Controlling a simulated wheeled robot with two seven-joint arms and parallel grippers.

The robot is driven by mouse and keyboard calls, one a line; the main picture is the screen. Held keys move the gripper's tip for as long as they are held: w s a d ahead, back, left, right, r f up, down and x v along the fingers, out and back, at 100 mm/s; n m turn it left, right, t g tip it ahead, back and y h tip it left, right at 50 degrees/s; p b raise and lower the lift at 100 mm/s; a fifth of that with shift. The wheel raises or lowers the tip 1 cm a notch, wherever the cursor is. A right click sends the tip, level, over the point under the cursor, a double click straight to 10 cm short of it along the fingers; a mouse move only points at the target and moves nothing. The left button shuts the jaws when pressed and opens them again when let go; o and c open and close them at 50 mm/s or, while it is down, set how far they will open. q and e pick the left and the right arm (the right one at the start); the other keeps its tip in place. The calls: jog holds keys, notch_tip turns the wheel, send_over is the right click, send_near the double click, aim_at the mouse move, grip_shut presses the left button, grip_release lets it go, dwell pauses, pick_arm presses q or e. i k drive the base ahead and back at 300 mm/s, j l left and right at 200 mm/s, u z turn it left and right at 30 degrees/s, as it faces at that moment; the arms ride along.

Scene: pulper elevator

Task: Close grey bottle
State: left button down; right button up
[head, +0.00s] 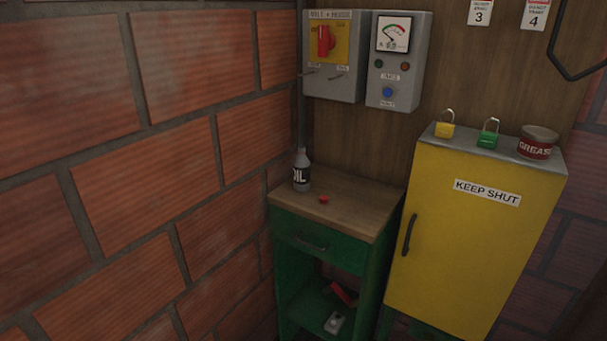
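The grey bottle (301,172), with a black label reading OIL, stands upright at the back left of the wooden top of a green cabinet. Its narrow neck points up; at this size I cannot tell for certain whether its mouth is bare. A small red cap (323,199) lies on the wooden top in front and to the right of the bottle, apart from it. Neither of my grippers shows in the head view.
The green cabinet (318,251) has a drawer and an open shelf with small items. A yellow cabinet (470,235) marked KEEP SHUT stands right, bearing two padlocks and a grease tin (537,143). Switch boxes (392,60) hang above. A brick wall (150,150) fills the left.

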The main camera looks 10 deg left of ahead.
aim_at(301, 165)
jog(key=i+l, duration=0.15)
jog(key=i, duration=0.3)
jog(key=i+l, duration=0.15)
jog(key=i, duration=0.35)
